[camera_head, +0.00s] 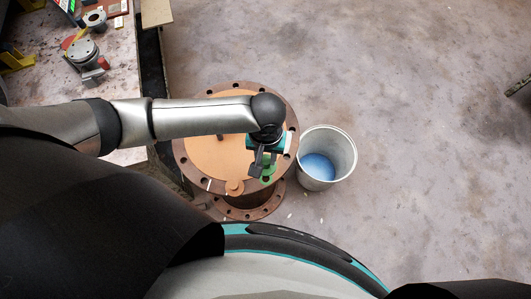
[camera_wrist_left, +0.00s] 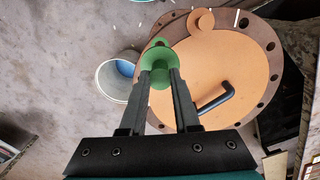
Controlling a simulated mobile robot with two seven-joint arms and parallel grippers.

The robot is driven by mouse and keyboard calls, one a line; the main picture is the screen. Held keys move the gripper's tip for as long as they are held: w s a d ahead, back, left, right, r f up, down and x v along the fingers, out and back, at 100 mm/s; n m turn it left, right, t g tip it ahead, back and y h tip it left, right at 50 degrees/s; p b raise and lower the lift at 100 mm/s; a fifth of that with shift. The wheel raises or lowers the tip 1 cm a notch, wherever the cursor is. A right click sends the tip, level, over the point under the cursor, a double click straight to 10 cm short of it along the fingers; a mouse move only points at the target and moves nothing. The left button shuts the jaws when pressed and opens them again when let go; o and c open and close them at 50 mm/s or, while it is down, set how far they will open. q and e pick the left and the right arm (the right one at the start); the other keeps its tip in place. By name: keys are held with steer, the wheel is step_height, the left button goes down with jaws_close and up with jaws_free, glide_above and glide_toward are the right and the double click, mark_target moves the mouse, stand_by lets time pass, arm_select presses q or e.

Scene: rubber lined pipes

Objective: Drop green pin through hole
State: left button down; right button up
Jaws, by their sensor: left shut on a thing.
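The green pin (camera_wrist_left: 160,64) is held between the two fingers of my left gripper (camera_wrist_left: 159,78) in the left wrist view. In the head view the green of the pin (camera_head: 268,171) shows just below my left gripper (camera_head: 262,165). The gripper is over the right rim of a rusty flanged pipe (camera_head: 248,201) with an orange disc (camera_head: 212,158) on top. Bolt holes ring the flange (camera_wrist_left: 268,91). I cannot tell whether the pin's tip is in a hole. My right gripper is not in view.
A white bucket (camera_head: 341,158) with a blue bottom stands right of the pipe. A cluttered workbench (camera_head: 115,65) is at left. The floor at right is mostly clear.

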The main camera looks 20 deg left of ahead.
mark_target(266, 172)
arm_select(q)
steer(key=shift+f+b, duration=0.55)
steer(key=shift+f, duration=0.35)
steer(key=shift+f+b, duration=2.4)
steer(key=shift+f, duration=2.2)
steer(key=shift+f, duration=0.3)
steer(key=c, duration=0.6)
jaws_free()
steer(key=shift+o, duration=0.2)
step_height(266, 172, up, 15)
steer(key=p, duration=0.6)
steer(key=shift+r, duration=0.15)
